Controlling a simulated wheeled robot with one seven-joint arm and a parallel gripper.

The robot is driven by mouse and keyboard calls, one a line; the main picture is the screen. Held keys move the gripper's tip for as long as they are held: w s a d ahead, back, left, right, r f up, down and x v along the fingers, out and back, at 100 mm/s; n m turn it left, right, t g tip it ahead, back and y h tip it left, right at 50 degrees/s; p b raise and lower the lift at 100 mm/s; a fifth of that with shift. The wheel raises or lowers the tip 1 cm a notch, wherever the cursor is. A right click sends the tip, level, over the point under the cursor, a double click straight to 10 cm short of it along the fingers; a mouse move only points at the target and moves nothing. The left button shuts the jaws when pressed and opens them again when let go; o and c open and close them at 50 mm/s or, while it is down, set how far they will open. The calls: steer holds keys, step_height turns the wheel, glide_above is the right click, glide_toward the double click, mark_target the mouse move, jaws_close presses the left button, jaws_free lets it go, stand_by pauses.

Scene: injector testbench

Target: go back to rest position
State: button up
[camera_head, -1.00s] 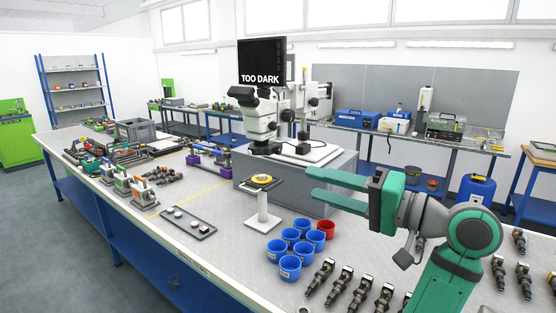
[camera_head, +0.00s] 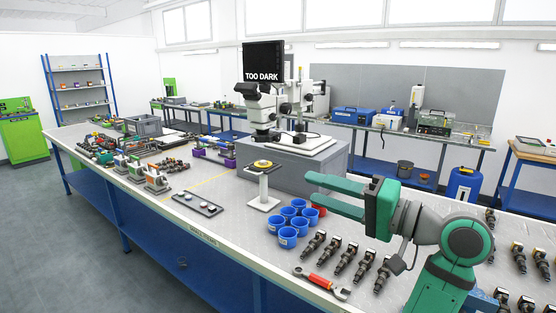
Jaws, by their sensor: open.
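My green gripper (camera_head: 334,196) is at the right of the workbench, its two fingers apart and pointing left, with nothing between them. It is above the bench, to the right of a small white stand (camera_head: 264,190) with a yellow and black top. Several blue cups (camera_head: 287,237) stand below and left of the fingers. A red cup (camera_head: 319,210) is partly hidden behind the lower finger.
A microscope (camera_head: 268,105) stands on a grey block (camera_head: 305,177) behind the gripper, beside a screen (camera_head: 263,62) reading "TOO DARK". Several injectors (camera_head: 345,260) and a red-handled wrench (camera_head: 322,283) lie at the front. A small tray (camera_head: 198,204) lies left.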

steer(key=w+a+f+m+t+h, duration=0.1)
steer(key=w+f+m+t+h, duration=0.15)
steer(key=f, duration=0.95)
steer(key=w+f+m+t+h, duration=0.2)
steer(key=w+f+m+h, duration=0.1)
steer(key=f, duration=0.9)
steer(key=s+a+f+m+h, duration=0.1)
steer(key=s+f+h, duration=0.3)
steer(key=f, duration=0.7)
steer(key=s+a+f+m+h, duration=0.1)
steer(key=s+f+h, duration=0.1)
steer(key=s+f, duration=0.65)
steer(key=s+a+f+n+h, duration=0.1)
steer(key=s+f+h, duration=0.1)
steer(key=s+f, duration=0.5)
steer(key=s+a+f+n+h, duration=0.15)
steer(key=s+f, duration=0.25)
steer(key=s, duration=0.5)
steer(key=s+a+r+n, duration=0.2)
steer(key=s+r+n, duration=0.1)
steer(key=s, duration=0.6)
steer(key=s+a+r+n, duration=0.1)
steer(key=s+r+n, duration=0.2)
steer(key=s, duration=0.7)
steer(key=shift+s+a+n+y, duration=0.25)
steer(key=shift+a+n+y, duration=0.1)
steer(key=shift+n, duration=0.45)
